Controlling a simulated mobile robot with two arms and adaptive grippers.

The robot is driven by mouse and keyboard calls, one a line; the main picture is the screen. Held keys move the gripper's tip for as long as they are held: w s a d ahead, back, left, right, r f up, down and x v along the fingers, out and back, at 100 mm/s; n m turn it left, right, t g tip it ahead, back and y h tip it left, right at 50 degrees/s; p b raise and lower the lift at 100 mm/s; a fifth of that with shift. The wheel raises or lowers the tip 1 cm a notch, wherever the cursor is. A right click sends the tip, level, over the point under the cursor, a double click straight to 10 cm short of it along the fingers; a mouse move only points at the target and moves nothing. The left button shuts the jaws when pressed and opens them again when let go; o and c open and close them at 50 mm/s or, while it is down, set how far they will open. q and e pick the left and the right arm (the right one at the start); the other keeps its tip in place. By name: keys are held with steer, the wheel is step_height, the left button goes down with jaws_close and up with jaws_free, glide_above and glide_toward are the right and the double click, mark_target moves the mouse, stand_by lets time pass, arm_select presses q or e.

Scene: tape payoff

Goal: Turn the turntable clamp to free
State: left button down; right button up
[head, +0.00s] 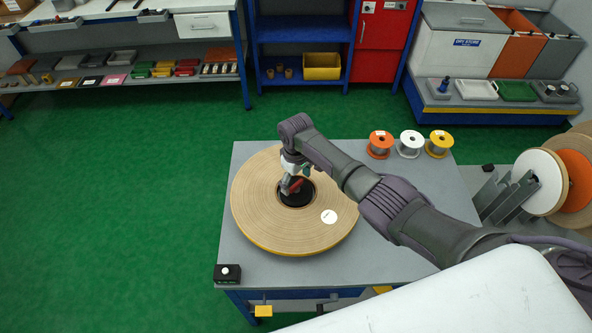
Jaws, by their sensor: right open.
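A large brown tape roll (253,215) lies flat on the grey worktable, with a yellow lower edge and a white round label. In its centre is the black hub of the turntable clamp (298,201). A small red part (297,184) shows at the hub, partly covered by my gripper; it looks like the clamp's handle. My right gripper (287,188) points down over the hub, beside the red part. It is open; whether its fingers touch the red part I cannot tell. My left gripper is not in view.
A black box with a white button (227,273) sits at the front left corner. Large rolls on a rack (545,180) stand to the right. The green floor at left is clear.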

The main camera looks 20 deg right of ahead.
mark_target(296, 184)
step_height(296, 184, up, 11)
stand_by(0.3)
stand_by(0.5)
